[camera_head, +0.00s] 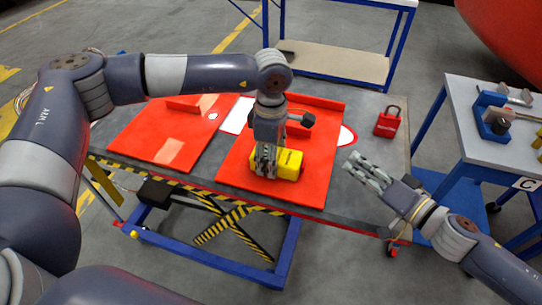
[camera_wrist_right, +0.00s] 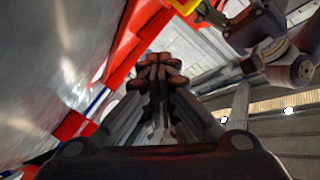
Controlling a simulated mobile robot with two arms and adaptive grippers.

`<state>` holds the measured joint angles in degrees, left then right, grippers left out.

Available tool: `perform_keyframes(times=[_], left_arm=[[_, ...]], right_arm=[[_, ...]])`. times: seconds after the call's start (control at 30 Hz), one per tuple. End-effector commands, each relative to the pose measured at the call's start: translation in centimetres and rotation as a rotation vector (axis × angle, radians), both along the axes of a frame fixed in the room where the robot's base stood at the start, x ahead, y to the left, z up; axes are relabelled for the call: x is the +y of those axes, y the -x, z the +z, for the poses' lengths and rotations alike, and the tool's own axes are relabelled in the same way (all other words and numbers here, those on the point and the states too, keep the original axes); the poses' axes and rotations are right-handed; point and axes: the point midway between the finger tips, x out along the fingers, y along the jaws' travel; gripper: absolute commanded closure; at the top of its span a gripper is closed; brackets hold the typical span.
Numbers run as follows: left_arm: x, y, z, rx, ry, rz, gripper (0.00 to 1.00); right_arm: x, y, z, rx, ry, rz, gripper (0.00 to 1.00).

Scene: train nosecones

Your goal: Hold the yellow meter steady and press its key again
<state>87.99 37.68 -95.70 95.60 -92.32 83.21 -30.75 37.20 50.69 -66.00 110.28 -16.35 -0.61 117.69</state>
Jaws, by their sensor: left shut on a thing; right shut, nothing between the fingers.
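The yellow meter (camera_head: 288,165) lies on the red panel at the middle of the lift table. My left gripper (camera_head: 266,172) points down over the meter's left part and is shut on it. The fingers hide that part, and I cannot make out the key. A yellow piece at the top of the right wrist view (camera_wrist_right: 188,5) looks like the meter's edge. My right gripper (camera_head: 358,165) is shut and empty, apart from the meter, to its right over the table's grey top. Its closed fingertips also show in the right wrist view (camera_wrist_right: 160,72).
The red panel (camera_head: 310,190) and a second red panel (camera_head: 150,140) lie on the lift table (camera_head: 375,205). A red padlock-shaped block (camera_head: 387,122) stands at the table's right end. A side bench (camera_head: 470,140) with a blue fixture (camera_head: 490,112) is at the right.

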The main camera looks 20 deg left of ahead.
Motion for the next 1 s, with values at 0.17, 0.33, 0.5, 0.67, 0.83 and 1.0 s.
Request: perform_keyframes(times=[0.17, 0.33, 0.5, 0.67, 0.83, 1.0], left_arm=[[0.0, 0.4, -0.5, 0.012, -0.003, -0.002, 0.86], [0.0, 0.4, -0.5, 0.012, -0.004, -0.002, 0.86], [0.0, 0.4, -0.5, 0.013, -0.004, -0.002, 0.86], [0.0, 0.4, -0.5, 0.013, -0.004, -0.003, 0.86], [0.0, 0.4, -0.5, 0.013, -0.004, -0.003, 0.86], [0.0, 0.4, -0.5, 0.013, -0.004, -0.003, 0.86]], right_arm=[[-1.2, 0.6, -2.1, 0.152, -0.033, -0.120, 1.00], [-1.5, 0.9, -2.9, 0.207, -0.040, -0.162, 1.00], [-0.1, 0.9, -2.8, 0.211, -0.042, -0.164, 1.00], [2.3, 0.9, -2.8, 0.209, -0.043, -0.161, 1.00], [4.6, 1.0, -2.8, 0.207, -0.042, -0.161, 1.00], [6.3, 1.0, -2.9, 0.209, -0.042, -0.164, 1.00]])
